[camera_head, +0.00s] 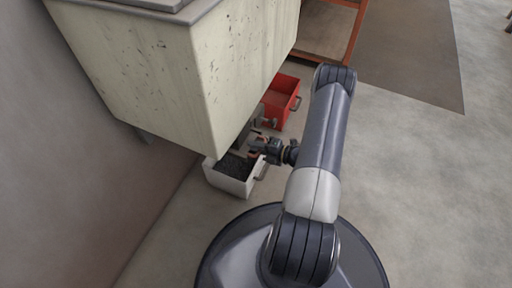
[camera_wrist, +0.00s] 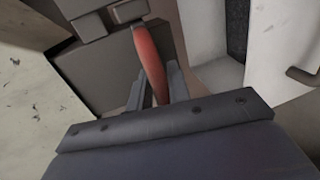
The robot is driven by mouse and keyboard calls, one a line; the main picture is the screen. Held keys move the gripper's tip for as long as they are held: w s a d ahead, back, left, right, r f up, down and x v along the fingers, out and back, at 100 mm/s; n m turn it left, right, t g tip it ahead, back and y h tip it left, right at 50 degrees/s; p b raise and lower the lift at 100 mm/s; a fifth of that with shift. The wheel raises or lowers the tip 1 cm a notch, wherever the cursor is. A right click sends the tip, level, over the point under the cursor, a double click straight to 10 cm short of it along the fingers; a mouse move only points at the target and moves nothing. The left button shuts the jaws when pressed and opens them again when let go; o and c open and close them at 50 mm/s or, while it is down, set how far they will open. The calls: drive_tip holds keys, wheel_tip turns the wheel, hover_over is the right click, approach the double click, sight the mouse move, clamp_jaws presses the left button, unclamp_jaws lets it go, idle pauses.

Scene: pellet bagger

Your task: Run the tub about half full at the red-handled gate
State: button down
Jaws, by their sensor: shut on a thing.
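My gripper (camera_head: 262,148) is low beside the spout under the big hopper. In the wrist view, my gripper (camera_wrist: 160,88) is shut on the red handle (camera_wrist: 150,62), which stands between its two fingers. The handle joins a dark grey gate and spout housing (camera_wrist: 105,72). A white tub (camera_head: 228,183) stands on the floor under the hopper's lower corner, with dark pellets in it. Its white wall and a strip of dark pellets (camera_wrist: 237,28) also show in the wrist view. The hopper hides part of the tub, and I cannot tell the pellet level exactly.
The pale, speckled hopper (camera_head: 190,75) overhangs the tub at the left. A red bin (camera_head: 284,98) stands on the floor behind the spout. An orange-framed rack (camera_head: 325,35) is further back. The floor to the right is clear.

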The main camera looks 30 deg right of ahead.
drive_tip(key=shift+s+f, duration=0.1)
drive_tip(key=shift+f, duration=0.15)
drive_tip(key=shift+f+v, duration=0.2)
drive_tip(key=shift+v, duration=0.65)
drive_tip(key=shift+f+v, duration=0.15)
drive_tip(key=shift+v, duration=0.7)
drive_tip(key=c, duration=1.5)
unclamp_jaws()
drive_tip(key=shift+o, duration=0.2)
drive_tip(key=p+v, duration=0.3)
drive_tip(key=v, duration=0.8)
